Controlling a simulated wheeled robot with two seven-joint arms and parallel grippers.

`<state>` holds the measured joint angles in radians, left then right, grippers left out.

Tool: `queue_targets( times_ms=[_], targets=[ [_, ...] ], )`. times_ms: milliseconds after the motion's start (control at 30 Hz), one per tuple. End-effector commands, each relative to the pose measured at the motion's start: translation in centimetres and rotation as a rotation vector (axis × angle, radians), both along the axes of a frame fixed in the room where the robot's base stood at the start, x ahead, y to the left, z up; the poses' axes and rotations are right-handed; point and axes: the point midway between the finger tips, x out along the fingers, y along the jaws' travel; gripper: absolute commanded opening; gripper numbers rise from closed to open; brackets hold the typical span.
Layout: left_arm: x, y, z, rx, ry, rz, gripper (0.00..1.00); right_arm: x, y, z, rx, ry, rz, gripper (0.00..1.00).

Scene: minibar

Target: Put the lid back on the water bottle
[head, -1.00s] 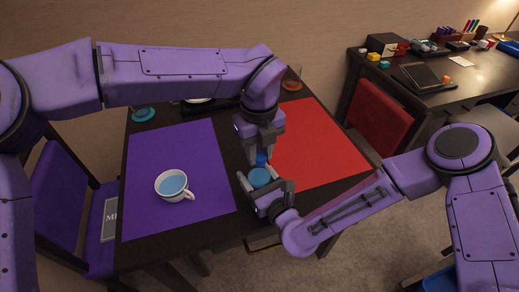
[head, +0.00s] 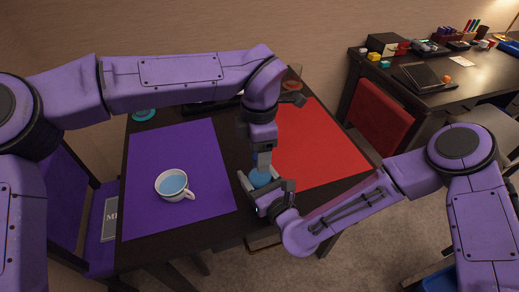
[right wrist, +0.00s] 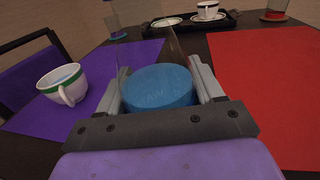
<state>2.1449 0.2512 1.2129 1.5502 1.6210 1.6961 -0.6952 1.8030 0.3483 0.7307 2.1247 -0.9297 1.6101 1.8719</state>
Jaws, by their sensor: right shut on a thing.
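The clear water bottle (right wrist: 160,90), with blue water low inside it, stands between the fingers of my right gripper (right wrist: 160,95) in the right wrist view. In the head view, my right gripper (head: 262,188) is shut on the bottle at the table's near edge; the bottle's blue water (head: 259,178) shows there. My left gripper (head: 264,165) points down directly over the bottle. A small blue piece (head: 254,159), perhaps the lid, shows beside its fingers, mostly hidden. I cannot tell whether the left fingers are shut on it.
A white cup (head: 173,185) of blue liquid stands on the purple mat (head: 178,145), left of the grippers. A dark tray (right wrist: 190,25) with a cup and saucer is at the back. A red chair (head: 380,112) stands at the right.

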Motion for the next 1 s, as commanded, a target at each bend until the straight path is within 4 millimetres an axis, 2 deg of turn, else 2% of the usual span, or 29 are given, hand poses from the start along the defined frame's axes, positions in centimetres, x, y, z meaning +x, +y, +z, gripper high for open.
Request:
queue_targets(
  times_ms=[167, 267, 500, 700, 833, 1000],
  targets=[
    [0.0, 0.0, 0.3, 0.0, -0.001, 0.0, 0.61, 0.0, 0.0, 0.0, 0.0, 0.0, 0.001, 0.0],
    [0.0, -0.1, 1.4, 0.0, -0.002, 0.002, 0.61, 0.0, 0.0, 0.0, 0.0, 0.001, 0.001, 0.0],
    [0.1, -0.1, 7.0, -0.002, -0.006, 0.002, 0.61, 0.0, 0.0, 0.0, 0.0, 0.001, 0.002, 0.0],
    [0.0, -0.1, 10.6, 0.0, -0.002, 0.001, 0.61, -0.1, 0.1, 0.0, 0.0, 0.001, 0.002, 0.0],
    [0.0, 0.0, 11.8, 0.0, 0.0, 0.001, 0.61, -0.1, 0.1, 0.0, 0.0, 0.001, 0.002, 0.0],
    [0.0, 0.0, 12.0, 0.0, 0.001, 0.0, 0.61, -0.1, 0.1, 0.0, 0.0, 0.001, 0.002, 0.0]
  ],
)
